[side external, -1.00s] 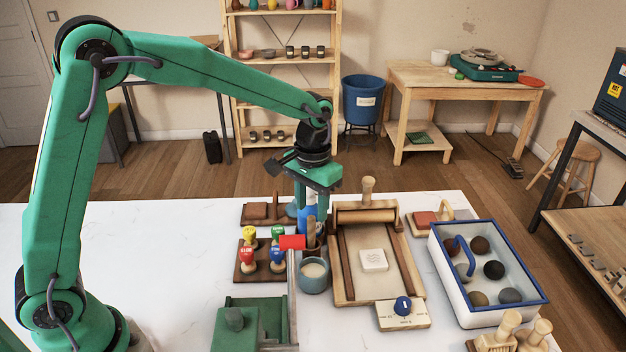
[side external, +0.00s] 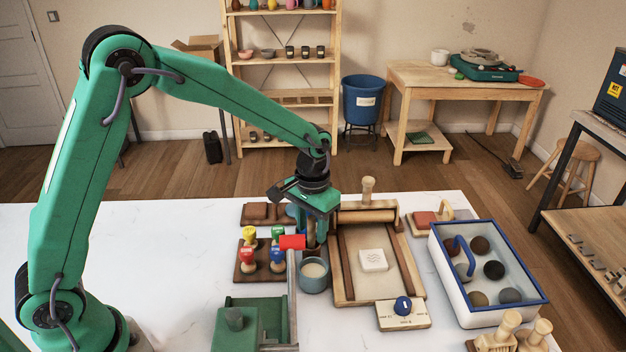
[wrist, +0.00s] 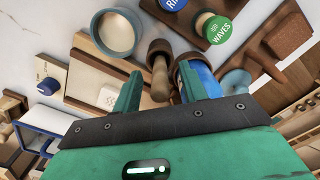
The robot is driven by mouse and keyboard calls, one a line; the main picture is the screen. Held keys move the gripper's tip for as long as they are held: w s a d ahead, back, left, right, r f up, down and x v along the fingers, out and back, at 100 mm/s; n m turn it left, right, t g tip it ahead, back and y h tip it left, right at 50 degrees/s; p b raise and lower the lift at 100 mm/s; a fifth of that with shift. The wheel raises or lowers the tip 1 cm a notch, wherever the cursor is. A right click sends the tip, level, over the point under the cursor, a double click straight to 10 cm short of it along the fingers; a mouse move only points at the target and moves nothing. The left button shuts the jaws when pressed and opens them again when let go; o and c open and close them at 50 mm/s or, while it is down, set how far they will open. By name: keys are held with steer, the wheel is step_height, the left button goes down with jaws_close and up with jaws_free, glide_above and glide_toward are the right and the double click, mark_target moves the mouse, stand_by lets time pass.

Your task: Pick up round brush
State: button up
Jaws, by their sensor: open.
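My gripper (side external: 313,232) is low over the back of the table, pointing down, with its fingers apart. In the side view my gripper covers most of this spot.
A grey-blue cup (side external: 313,278) stands just in front of my gripper. A rack of coloured stamps (side external: 246,270) is to the left, with a red piece (side external: 292,242) close by. A wooden slab board (side external: 338,290) and a blue-rimmed tray (side external: 438,278) are to the right.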

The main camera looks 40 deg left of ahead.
steer(key=shift+f, duration=0.9)
steer(key=c, duration=0.9)
